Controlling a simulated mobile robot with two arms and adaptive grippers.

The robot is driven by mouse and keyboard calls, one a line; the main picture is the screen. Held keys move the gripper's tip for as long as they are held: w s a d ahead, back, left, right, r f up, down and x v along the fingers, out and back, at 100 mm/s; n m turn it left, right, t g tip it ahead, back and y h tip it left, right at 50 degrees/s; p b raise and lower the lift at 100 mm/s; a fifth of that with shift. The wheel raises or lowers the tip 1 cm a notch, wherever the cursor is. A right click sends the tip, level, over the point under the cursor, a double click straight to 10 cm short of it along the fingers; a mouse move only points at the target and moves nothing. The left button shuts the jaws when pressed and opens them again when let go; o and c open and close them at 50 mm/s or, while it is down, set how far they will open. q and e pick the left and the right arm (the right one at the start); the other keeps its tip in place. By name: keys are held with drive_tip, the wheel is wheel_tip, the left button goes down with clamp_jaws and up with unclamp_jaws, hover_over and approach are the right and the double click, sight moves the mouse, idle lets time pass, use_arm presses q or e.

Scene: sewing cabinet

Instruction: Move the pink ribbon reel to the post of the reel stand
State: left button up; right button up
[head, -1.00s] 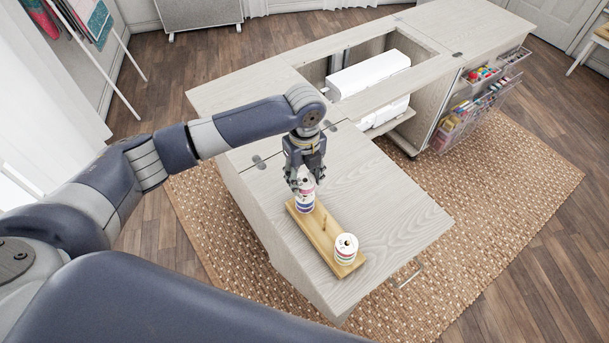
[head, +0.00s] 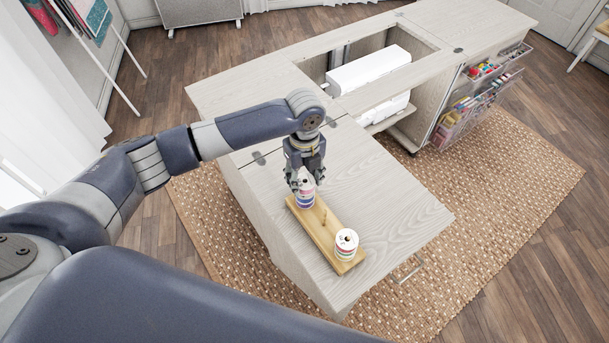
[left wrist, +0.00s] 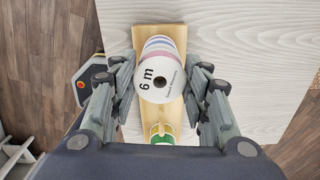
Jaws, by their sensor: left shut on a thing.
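My left gripper (head: 305,182) is at the far end of the board, shut on the pink ribbon reel (head: 308,186). Purple and white reels (head: 305,200) show right below it; whether it touches them is hard to tell. In the left wrist view the fingers stand on both sides of a white reel face marked "6 m" (left wrist: 157,80), with coloured edges behind. My right gripper is out of view.
The grey cabinet top (head: 390,210) is clear right of the board. A white machine (head: 368,72) sits in the cabinet opening behind.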

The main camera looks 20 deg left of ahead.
use_arm(q)
drive_tip(key=shift+f, duration=0.25)
drive_tip(key=o, duration=1)
drive_tip(key=shift+r, duration=0.1)
wheel_tip(320, 180, up, 12)
idle(0.4)
